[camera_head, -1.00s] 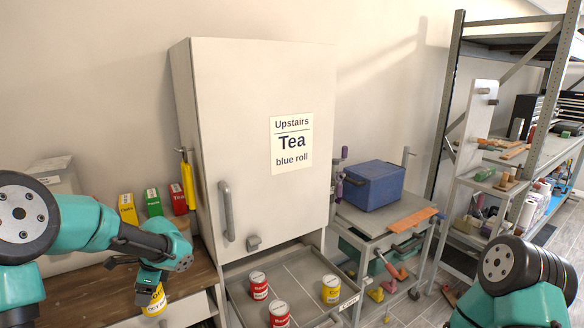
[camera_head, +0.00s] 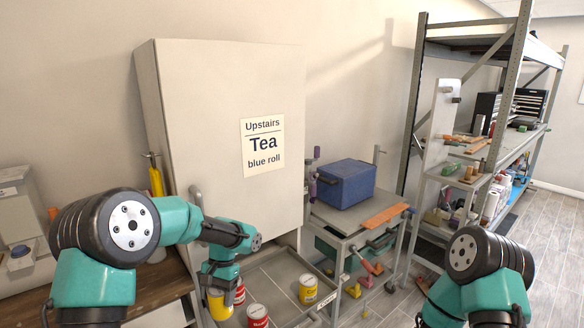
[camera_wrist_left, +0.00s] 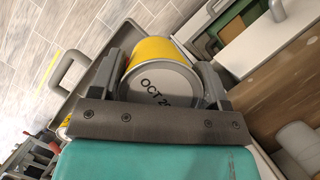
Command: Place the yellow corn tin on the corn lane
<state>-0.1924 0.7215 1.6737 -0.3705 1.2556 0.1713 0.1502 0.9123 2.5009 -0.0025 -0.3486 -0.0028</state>
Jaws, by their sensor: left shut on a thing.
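My left gripper (camera_head: 217,288) is shut on a yellow tin (camera_head: 219,307), holding it over the left edge of the pulled-out tray. In the left wrist view, the tin (camera_wrist_left: 157,52) sits between both fingers, its silver end printed "OCT 2…" facing the camera. The grey tray (camera_head: 277,279) has thin lane dividers. Another yellow tin (camera_head: 308,290) stands in its right lane, whose front label is too small to read. Two red tins stand further left: one (camera_head: 257,318) near the front, one (camera_head: 239,295) partly hidden behind my gripper. My right gripper is out of view.
A tall white cabinet (camera_head: 215,120) with a "Tea" sign rises behind the tray. A wooden counter (camera_head: 155,290) lies to the left. A cart with a blue box (camera_head: 347,183) stands to the right. Free tray floor shows between the red and yellow tins.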

